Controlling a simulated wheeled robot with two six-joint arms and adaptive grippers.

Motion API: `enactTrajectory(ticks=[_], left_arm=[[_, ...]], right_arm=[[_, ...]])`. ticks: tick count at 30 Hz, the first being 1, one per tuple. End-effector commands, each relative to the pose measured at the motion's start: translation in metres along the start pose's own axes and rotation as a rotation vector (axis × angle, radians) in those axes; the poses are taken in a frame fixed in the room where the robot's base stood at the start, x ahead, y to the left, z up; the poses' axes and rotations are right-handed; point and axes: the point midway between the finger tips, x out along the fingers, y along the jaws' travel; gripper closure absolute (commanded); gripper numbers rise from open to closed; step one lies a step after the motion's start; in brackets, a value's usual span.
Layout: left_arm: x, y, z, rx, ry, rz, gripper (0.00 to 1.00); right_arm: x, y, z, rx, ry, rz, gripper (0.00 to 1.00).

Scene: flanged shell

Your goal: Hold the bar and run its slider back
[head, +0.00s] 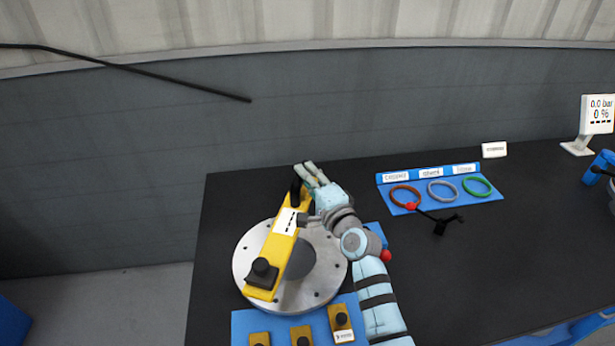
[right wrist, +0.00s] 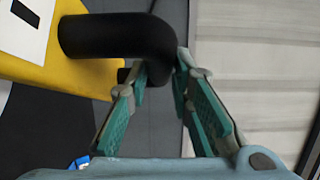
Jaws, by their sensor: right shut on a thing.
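A yellow bar (head: 273,245) lies across a round grey flanged shell (head: 318,278); its yellow body also shows in the right wrist view (right wrist: 75,88). A white label with black marks (head: 286,221) is on the bar, and a black knobbed block (head: 262,271) sits near its lower end. I cannot tell which part is the slider. A black bent handle (right wrist: 118,38) stands out from the bar's far end. My right gripper (head: 310,173) is at that end; in the right wrist view its fingers (right wrist: 172,70) are shut on the handle's bent tip. My left gripper is out of view.
A blue mat with brass-coloured blocks (head: 240,322) lies in front of the shell. To the right are a blue tray (head: 428,173) with coloured rings and a small black red-tipped tool (head: 438,222). A gauge display (head: 597,115) stands far right. The black table (head: 500,260) is mostly clear right of my arm.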

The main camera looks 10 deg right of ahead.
Motion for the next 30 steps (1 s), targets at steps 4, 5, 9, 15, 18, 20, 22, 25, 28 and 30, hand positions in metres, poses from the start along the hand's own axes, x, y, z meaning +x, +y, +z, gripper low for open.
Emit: enactTrajectory(ticks=[4, 5, 9, 15, 18, 20, 22, 25, 28, 30], left_arm=[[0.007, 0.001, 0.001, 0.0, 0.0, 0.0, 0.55], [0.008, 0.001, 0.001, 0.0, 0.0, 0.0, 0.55], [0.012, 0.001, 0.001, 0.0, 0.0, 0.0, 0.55], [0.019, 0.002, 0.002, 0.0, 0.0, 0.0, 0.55], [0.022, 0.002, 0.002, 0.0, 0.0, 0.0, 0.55], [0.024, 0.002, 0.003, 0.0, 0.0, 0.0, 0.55], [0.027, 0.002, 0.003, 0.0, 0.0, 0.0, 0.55], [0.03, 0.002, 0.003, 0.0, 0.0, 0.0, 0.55], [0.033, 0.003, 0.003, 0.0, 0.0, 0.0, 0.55], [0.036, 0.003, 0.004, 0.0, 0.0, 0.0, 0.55]], right_arm=[[0.0, 0.006, 0.0, 0.002, 0.0, -0.003, 1.0], [0.0, 0.007, 0.0, 0.002, 0.0, -0.003, 1.0], [0.0, 0.012, 0.0, 0.002, 0.0, -0.003, 1.0], [0.0, 0.019, 0.0, 0.003, 0.0, -0.003, 1.0], [0.0, 0.023, 0.0, 0.003, 0.0, -0.003, 1.0], [0.0, 0.025, 0.0, 0.003, 0.0, -0.003, 1.0], [0.0, 0.028, 0.0, 0.003, 0.0, -0.003, 1.0], [0.0, 0.031, 0.0, 0.003, 0.0, -0.003, 1.0], [0.0, 0.035, 0.0, 0.002, 0.0, -0.003, 1.0], [0.0, 0.037, 0.0, 0.002, 0.0, -0.003, 1.0]])
